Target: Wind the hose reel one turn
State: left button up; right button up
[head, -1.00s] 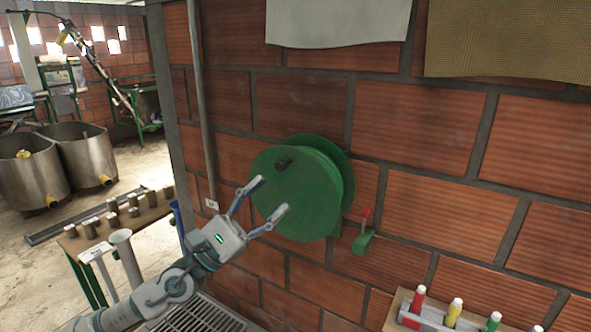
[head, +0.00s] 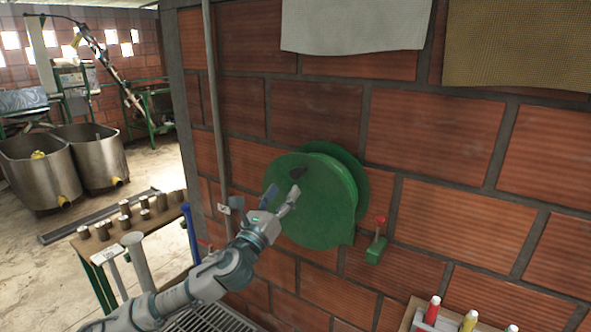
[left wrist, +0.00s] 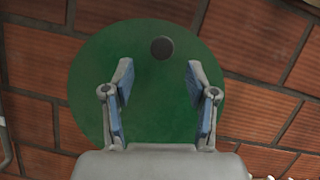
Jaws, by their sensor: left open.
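The green hose reel (head: 318,205) is mounted on the brick wall, with a dark crank knob (head: 298,172) on the upper left part of its face. My left gripper (head: 281,194) is open and empty in front of the reel's face, just below the knob. In the left wrist view the open fingers (left wrist: 160,95) frame the green disc (left wrist: 145,100), and the round dark knob (left wrist: 162,48) sits beyond the fingertips, between their lines. No contact with the knob shows. My right gripper is not in view.
A small green bracket with a red-tipped lever (head: 377,243) is on the wall right of the reel. A rack of coloured bottles (head: 450,318) is at lower right. A table with several small cups (head: 125,222) stands left. A vertical pipe (head: 212,100) runs up the wall.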

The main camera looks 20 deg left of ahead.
aim_at(292, 176)
pick_arm(q)
jog(key=p+x, duration=0.1)
jog(key=x, duration=0.5)
jog(key=shift+w+a+r, duration=0.1)
jog(key=shift+w, duration=0.05)
jog(key=shift+w+d+r, duration=0.15)
jog(key=shift+w+d, duration=0.2)
jog(key=shift+w, duration=0.15)
jog(key=shift+a, duration=0.3)
grip_shut()
